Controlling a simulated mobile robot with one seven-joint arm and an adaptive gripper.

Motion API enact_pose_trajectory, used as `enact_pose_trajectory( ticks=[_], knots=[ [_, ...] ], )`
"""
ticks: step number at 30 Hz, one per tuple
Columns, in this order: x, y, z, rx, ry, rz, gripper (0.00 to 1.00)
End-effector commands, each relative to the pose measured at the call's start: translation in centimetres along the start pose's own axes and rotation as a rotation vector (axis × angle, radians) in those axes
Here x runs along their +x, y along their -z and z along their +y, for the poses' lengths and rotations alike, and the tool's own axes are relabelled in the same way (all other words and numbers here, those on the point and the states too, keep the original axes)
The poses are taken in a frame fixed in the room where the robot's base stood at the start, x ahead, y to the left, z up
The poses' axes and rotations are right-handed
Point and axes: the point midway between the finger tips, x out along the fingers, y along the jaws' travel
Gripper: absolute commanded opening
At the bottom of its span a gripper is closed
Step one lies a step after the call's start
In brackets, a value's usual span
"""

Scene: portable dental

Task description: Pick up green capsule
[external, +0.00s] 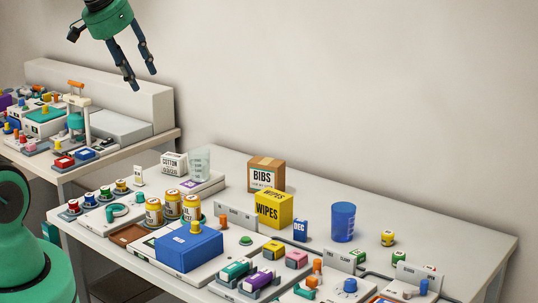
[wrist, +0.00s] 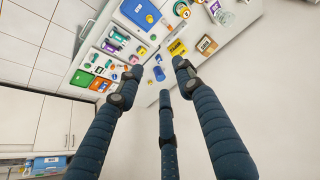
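A small green-topped piece (external: 106,192), which looks like the green capsule, stands in a row of red, blue and yellow-topped ones at the left end of the near table in the external view. It is too small to be sure of. My gripper (external: 142,78) hangs high in the upper left of the external view, well above the tables and apart from everything. Its dark fingers are spread and empty. In the wrist view my gripper (wrist: 160,78) shows its fingers apart with nothing between them. I cannot make out the capsule in the wrist view.
The near table (external: 460,225) is crowded: yellow-labelled jars (external: 172,206), a blue box (external: 188,247), a yellow wipes box (external: 273,208), a bibs box (external: 266,173) and a blue cup (external: 343,222). A clear cup (external: 199,164) stands behind the row. The air around my gripper is free.

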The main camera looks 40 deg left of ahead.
Motion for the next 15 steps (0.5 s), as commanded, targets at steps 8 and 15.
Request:
enact_pose_trajectory(
  ticks=[8,15],
  knots=[
    [4.5,6.7,3.2,0.048,-0.024,-0.017,0.37],
    [9.2,11.8,6.7,0.09,-0.044,-0.028,0.37]
  ],
)
